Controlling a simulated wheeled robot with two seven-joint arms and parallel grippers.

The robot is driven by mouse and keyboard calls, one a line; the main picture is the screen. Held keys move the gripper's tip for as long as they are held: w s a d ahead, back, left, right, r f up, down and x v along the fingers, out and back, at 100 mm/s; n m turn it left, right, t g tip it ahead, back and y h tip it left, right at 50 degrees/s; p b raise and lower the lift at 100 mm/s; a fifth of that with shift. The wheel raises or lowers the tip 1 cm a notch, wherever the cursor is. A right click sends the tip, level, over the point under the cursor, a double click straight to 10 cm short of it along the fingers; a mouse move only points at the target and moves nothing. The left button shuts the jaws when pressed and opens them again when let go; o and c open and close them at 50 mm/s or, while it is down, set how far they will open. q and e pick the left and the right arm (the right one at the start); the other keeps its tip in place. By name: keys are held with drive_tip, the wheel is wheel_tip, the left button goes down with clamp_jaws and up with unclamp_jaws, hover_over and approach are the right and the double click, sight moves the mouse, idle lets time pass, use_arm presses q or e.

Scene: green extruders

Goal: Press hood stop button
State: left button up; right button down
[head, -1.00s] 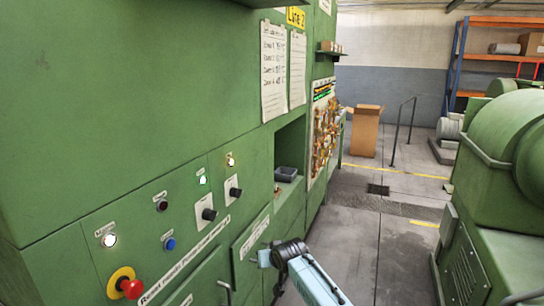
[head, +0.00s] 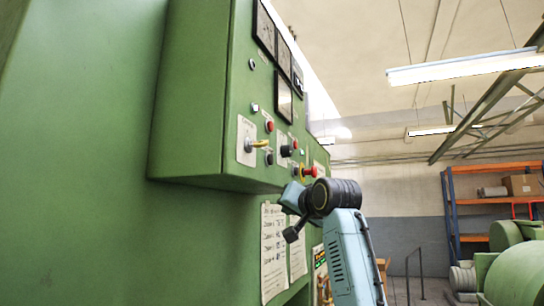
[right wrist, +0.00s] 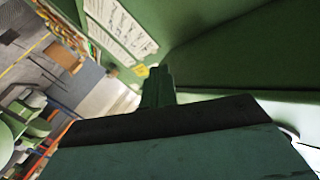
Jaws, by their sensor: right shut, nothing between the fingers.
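The green overhead control box (head: 190,95) hangs out from the machine wall in the head view. Its face carries small red buttons (head: 269,126) and a red mushroom button (head: 309,171) on a yellow ring near the lower right. The labels are too small to read, so I cannot tell which is the hood stop button. My right gripper (head: 291,196) is raised just below the box, slightly left of and below the mushroom button; contact cannot be told. In the right wrist view my right gripper (right wrist: 157,88) is shut and empty, with no button visible. My left gripper is out of view.
A yellow-handled switch (head: 257,144), a black knob (head: 286,151) and gauges (head: 284,98) share the box face. Paper sheets (head: 273,250) hang on the wall below it. An orange shelf rack (head: 497,168) stands far back right. The air right of the box is open.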

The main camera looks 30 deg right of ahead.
sight(271, 126)
drive_tip(key=s+r+t+p, duration=0.1)
drive_tip(key=s+r, duration=0.6)
drive_tip(key=r, duration=0.2)
drive_tip(key=s+d+r+m+t+p, duration=0.1)
drive_tip(key=s+r, duration=0.6)
drive_tip(key=r, duration=0.2)
drive_tip(key=shift+r+t, duration=0.4)
drive_tip(key=shift+w, duration=0.1)
drive_tip(key=w+a+p, duration=0.2)
drive_tip(key=w+a, duration=0.3)
drive_tip(key=w, duration=0.1)
drive_tip(key=shift+w+a, duration=0.3)
drive_tip(key=shift+w, duration=0.05)
drive_tip(key=shift+w+a, duration=0.1)
idle(0.6)
drive_tip(key=shift+w+a, duration=0.2)
